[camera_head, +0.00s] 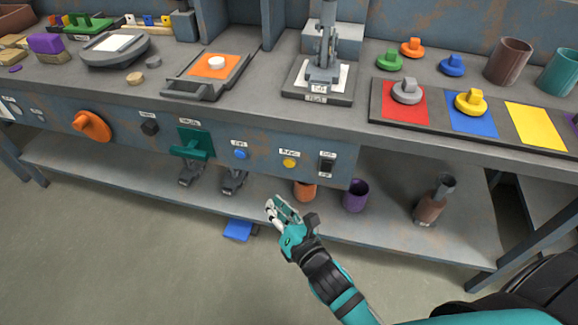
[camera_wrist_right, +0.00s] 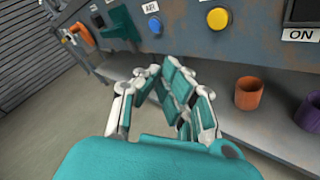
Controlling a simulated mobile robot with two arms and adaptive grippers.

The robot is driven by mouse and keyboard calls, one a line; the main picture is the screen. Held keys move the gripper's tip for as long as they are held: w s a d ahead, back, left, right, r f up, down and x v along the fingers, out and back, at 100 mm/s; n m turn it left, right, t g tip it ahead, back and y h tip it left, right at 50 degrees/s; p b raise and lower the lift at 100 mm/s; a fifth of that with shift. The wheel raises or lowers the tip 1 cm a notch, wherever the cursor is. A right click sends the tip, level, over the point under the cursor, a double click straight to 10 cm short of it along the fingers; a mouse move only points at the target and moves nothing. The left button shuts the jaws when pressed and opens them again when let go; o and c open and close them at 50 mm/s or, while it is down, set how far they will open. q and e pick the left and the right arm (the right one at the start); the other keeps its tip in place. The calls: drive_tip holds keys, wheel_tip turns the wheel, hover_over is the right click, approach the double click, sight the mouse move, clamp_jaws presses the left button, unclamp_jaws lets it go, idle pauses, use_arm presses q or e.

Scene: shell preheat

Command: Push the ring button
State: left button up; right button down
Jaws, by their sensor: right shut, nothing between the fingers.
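Two round buttons sit on the blue-grey front panel of the workbench. One is a yellow button (camera_head: 289,163), also in the right wrist view (camera_wrist_right: 218,18); the other is a blue button (camera_head: 240,154), also in the wrist view (camera_wrist_right: 155,25). The wrist view shows "AIR" above the blue one. I cannot read the yellow one's label, and no "ring" label is legible. My right gripper (camera_head: 276,206) is shut and empty, below and in front of the panel, apart from both buttons. In the wrist view its fingers (camera_wrist_right: 163,80) are drawn together. My left gripper is not in view.
A black switch (camera_head: 326,165) is right of the yellow button. A green handle (camera_head: 193,145) and an orange knob (camera_head: 91,125) are further left. Orange (camera_head: 304,190) and purple (camera_head: 355,196) cups stand on the lower shelf. The space before the buttons is clear.

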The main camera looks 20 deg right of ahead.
sight(289, 163)
drive_tip(key=shift+d, duration=0.1)
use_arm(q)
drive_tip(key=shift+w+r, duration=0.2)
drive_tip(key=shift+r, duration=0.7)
use_arm(e)
drive_tip(key=w+d, duration=0.4)
drive_tip(key=w, duration=0.3)
drive_tip(key=shift+w+d, duration=0.2)
drive_tip(key=shift+d, duration=0.2)
drive_tip(key=shift+w+d, duration=0.1)
drive_tip(key=shift+w, duration=0.05)
idle(0.5)
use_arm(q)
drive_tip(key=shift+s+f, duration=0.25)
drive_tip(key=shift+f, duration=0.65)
use_arm(e)
drive_tip(key=shift+w+d, duration=0.15)
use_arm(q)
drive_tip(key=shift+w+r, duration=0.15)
use_arm(e)
drive_tip(key=shift+w, duration=0.1)
